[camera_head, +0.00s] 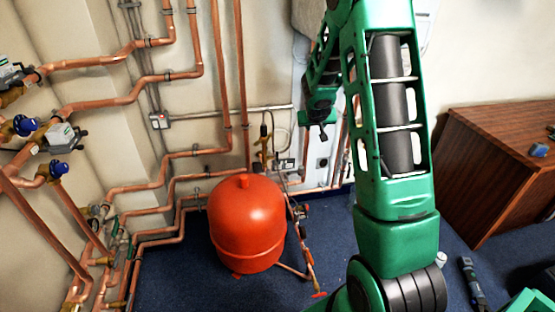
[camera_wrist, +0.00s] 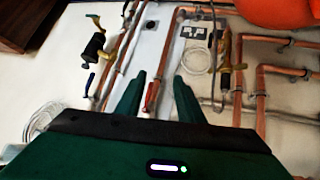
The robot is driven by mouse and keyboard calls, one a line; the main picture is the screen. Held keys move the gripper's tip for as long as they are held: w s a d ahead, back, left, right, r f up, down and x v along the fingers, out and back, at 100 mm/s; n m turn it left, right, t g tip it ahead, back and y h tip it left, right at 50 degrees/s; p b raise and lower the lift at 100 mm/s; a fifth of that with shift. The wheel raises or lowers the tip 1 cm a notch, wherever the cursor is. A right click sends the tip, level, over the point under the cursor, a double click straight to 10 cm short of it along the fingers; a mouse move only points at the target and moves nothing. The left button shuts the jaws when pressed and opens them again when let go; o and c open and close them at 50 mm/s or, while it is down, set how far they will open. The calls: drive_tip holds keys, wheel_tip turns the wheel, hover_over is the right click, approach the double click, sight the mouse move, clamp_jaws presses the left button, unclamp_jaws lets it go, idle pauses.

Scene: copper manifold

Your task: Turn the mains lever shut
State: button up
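My gripper (camera_wrist: 159,78) shows in the wrist view with its two green fingers apart and nothing between them that they touch. A red lever (camera_wrist: 151,96) on a copper pipe lies in the gap between the fingers, closer to the left finger. I cannot tell for sure that it is the mains lever, or how far beyond the fingertips it lies. A blue-ended lever (camera_wrist: 89,83) hangs below a dark fitting to the left. In the head view my gripper (camera_head: 322,131) is small and dark near the back wall, and the red lever there is hidden.
A red vessel (camera_head: 247,222) stands on the blue floor left of my arm. Copper pipes (camera_head: 227,80) run along the walls. A wooden cabinet (camera_head: 497,165) stands at the right. In the wrist view, a brass fitting (camera_wrist: 225,62) and a coiled cable (camera_wrist: 197,58) lie right of the fingers.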

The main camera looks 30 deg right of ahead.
drive_tip(key=w+f+t, duration=0.2)
drive_tip(key=w+f, duration=0.5)
drive_tip(key=w, duration=0.2)
drive_tip(key=n+t, duration=0.2)
drive_tip(key=t, duration=0.3)
approach(277, 154)
drive_tip(key=s+d+r, duration=0.2)
drive_tip(key=d+r, duration=0.2)
drive_tip(key=r, duration=0.2)
drive_tip(key=s+a+f+t, duration=0.1)
drive_tip(key=a+f+t, duration=0.25)
drive_tip(key=f, duration=0.45)
drive_tip(key=shift+y, duration=0.3)
drive_tip(key=x, duration=1)
drive_tip(key=shift+w+a+f, duration=0.1)
drive_tip(key=shift+w+f, duration=0.1)
drive_tip(key=shift+f, duration=0.2)
clamp_jaws()
